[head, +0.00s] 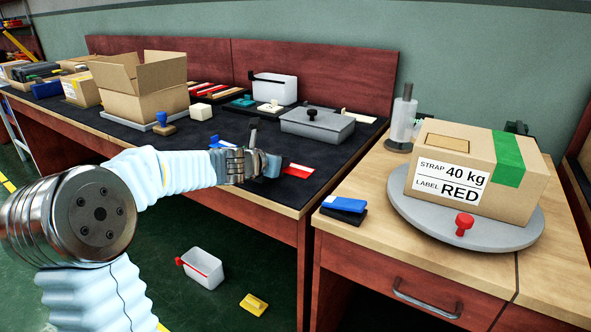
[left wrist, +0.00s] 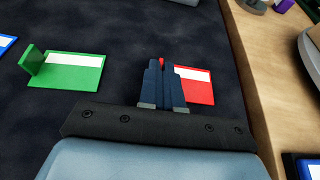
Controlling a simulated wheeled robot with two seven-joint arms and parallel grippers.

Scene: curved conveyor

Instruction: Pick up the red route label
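The red route label (head: 299,170), a red plate with a white strip, lies on the black mat near its right front edge. It also shows in the left wrist view (left wrist: 197,88), right beside my fingers. The label looks to be at mat level. My right gripper is not in view.
A green label (left wrist: 65,70) with an upright tab lies left of the red one, and a blue label (left wrist: 6,43) further left. A grey lidded box (head: 316,125) stands behind. At right, a carton (head: 505,205) marked RED rests on a round turntable (head: 400,205).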

